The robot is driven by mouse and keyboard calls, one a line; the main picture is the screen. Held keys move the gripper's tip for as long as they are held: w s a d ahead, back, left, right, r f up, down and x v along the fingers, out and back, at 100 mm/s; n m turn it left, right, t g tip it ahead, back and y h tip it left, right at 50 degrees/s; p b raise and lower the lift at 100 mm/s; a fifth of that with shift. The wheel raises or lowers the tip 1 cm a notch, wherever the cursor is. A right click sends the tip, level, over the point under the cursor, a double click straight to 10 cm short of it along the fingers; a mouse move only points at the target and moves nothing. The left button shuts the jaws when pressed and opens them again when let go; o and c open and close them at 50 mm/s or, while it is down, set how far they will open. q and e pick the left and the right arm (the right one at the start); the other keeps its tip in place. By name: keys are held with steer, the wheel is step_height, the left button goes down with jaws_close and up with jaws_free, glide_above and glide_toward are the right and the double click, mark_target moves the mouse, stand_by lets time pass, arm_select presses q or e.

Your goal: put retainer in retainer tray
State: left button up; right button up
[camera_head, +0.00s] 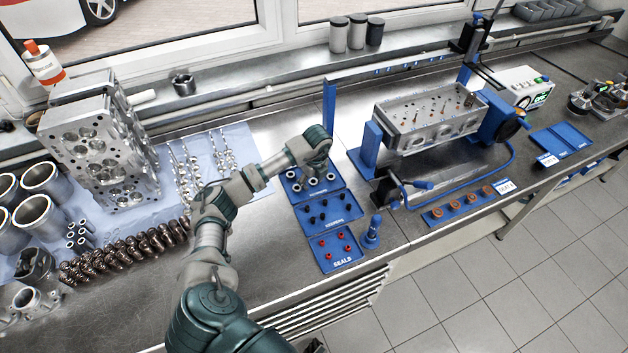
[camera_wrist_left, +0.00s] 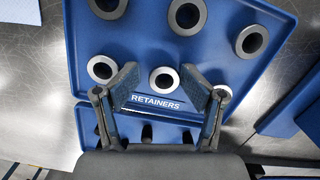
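The blue retainer tray (camera_head: 337,183) lies on the bench, partly hidden under my left gripper (camera_head: 318,160). It fills much of the left wrist view (camera_wrist_left: 140,45), with its RETAINERS label at the near edge. Several grey ring-shaped retainers sit in it. One retainer (camera_wrist_left: 163,80) lies between and below the two fingers of my left gripper (camera_wrist_left: 160,85). Other retainers are at the upper middle (camera_wrist_left: 187,16), the left (camera_wrist_left: 102,69) and the upper right (camera_wrist_left: 251,41). The left fingers are apart and hold nothing. My right gripper is not in view.
The keepers tray (camera_head: 350,213) and seals tray (camera_head: 345,264) lie in front of the retainer tray. A blue upright post (camera_head: 329,105) stands behind it. A cylinder head (camera_head: 430,120) in a blue stand is to the right.

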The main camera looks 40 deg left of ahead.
arm_select(q)
steer(key=shift+d+f, duration=0.15)
steer(key=shift+f, duration=0.25)
steer(key=shift+d+r, duration=0.1)
steer(key=shift+d, duration=0.05)
steer(key=shift+w+r, duration=0.15)
steer(key=shift+r, duration=0.45)
step_height(320, 180, up, 12)
steer(key=d+p, duration=0.1)
steer(key=shift+d+r, duration=0.2)
steer(key=shift+r, duration=0.05)
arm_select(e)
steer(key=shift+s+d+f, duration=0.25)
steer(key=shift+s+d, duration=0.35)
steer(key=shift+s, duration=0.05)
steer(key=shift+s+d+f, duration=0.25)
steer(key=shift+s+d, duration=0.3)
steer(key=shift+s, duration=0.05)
arm_select(q)
steer(key=shift+f, duration=0.1)
